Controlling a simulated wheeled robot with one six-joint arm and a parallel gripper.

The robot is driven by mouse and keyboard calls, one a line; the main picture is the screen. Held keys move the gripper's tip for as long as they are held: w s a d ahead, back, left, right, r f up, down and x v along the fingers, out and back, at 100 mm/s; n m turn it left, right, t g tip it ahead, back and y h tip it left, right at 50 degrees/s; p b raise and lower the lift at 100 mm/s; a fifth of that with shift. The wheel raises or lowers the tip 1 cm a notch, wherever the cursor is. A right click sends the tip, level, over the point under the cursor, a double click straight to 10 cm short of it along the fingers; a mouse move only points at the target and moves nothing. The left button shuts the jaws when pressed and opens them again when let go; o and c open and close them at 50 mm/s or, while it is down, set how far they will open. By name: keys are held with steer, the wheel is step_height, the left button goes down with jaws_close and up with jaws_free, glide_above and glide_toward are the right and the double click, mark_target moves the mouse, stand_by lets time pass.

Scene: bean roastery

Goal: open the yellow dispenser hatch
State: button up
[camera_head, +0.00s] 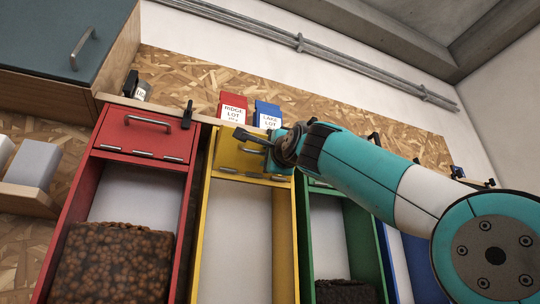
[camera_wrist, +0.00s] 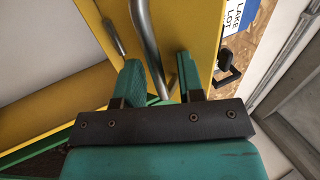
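The yellow dispenser hatch (camera_head: 232,154) is the panel at the top of the yellow dispenser (camera_head: 202,240), left of centre in the head view; it looks closed. My gripper (camera_head: 268,143) is at the hatch's right side, by the handle, and partly hides the panel. In the wrist view the yellow hatch (camera_wrist: 200,35) is close ahead. The metal handle (camera_wrist: 150,42) runs in the gap between my two green fingers, which stand apart. I cannot tell whether either finger touches it.
A red dispenser (camera_head: 140,135) with dark beans stands left, a green one (camera_head: 302,235) right, and a blue one (camera_head: 392,262) beyond. Red and blue lot boxes (camera_head: 268,113) stand above. My arm covers the right side. The yellow dispenser's front compartment looks empty.

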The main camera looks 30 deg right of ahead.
steer(key=b+v, duration=0.8)
steer(key=v, duration=0.9)
steer(key=shift+f, duration=0.2)
steer(key=shift+s+a, duration=0.1)
